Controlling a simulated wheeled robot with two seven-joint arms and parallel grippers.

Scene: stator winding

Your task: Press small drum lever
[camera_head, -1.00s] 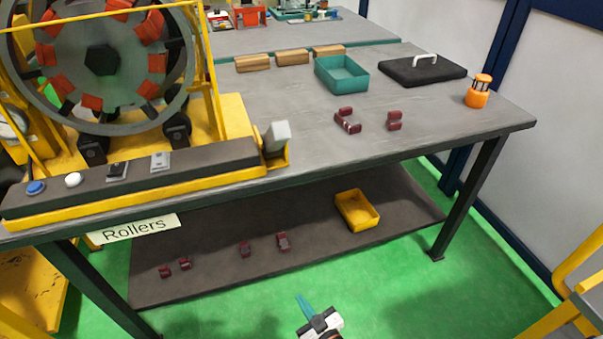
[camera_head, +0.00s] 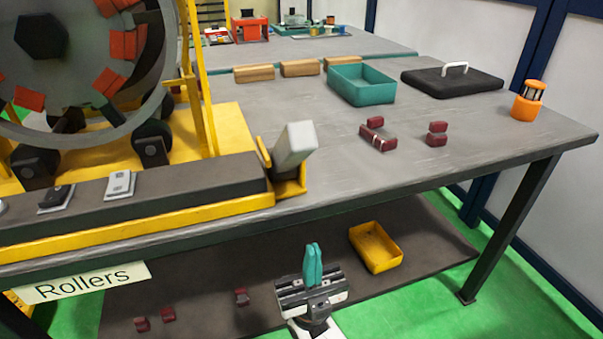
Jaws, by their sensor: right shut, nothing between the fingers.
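The lever (camera_head: 294,146) is a light grey block, tilted up out of a yellow bracket (camera_head: 291,188) at the right end of the drum stand. The big grey drum (camera_head: 85,60) with red blocks stands at the upper left, cut off by the picture edge. My right gripper (camera_head: 313,265) has teal fingers, pressed together and pointing up, with nothing between them. It is in front of the table edge, below the lever in the picture and apart from it. My left gripper is not in view.
The table (camera_head: 420,165) holds a teal bin (camera_head: 361,84), dark red parts (camera_head: 378,136), a black case (camera_head: 452,81) and an orange container (camera_head: 528,101). A yellow bin (camera_head: 376,247) sits on the lower shelf. Switches (camera_head: 119,185) line the stand.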

